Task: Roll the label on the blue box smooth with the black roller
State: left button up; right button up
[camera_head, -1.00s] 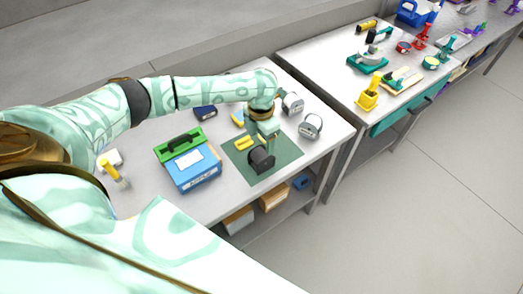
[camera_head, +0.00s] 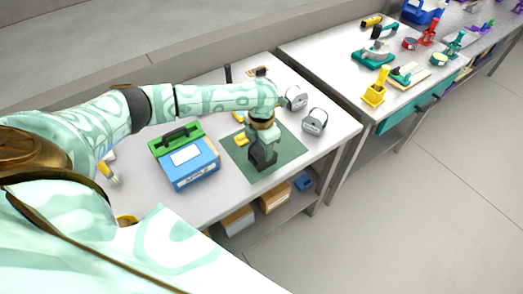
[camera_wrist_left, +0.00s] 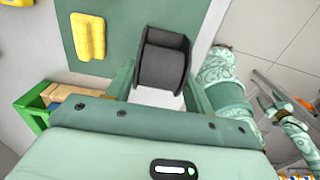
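The blue box (camera_head: 194,170) stands on the near bench, with a white label (camera_head: 186,156) on its top and a green part with a black handle behind. The black roller (camera_head: 263,157) stands on the dark green mat (camera_head: 288,152), right of the box. My left gripper (camera_head: 262,140) is directly above it. In the left wrist view the roller (camera_wrist_left: 162,60) shows between the gripper's spread fingers (camera_wrist_left: 165,90); contact cannot be made out. A patterned arm shows at that view's right, but its gripper is unclear.
A yellow block (camera_head: 241,139) lies on the mat. Two grey-and-black devices (camera_head: 314,121) stand at the bench's right end. A yellow-handled tool (camera_head: 105,170) is at the left, partly hidden. Another bench (camera_head: 330,52) with several tools stands at upper right.

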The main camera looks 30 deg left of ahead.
pick_arm(q)
notch_tip(320, 180, up, 8)
jog(key=p, duration=0.7)
jog(key=shift+f, duration=0.55)
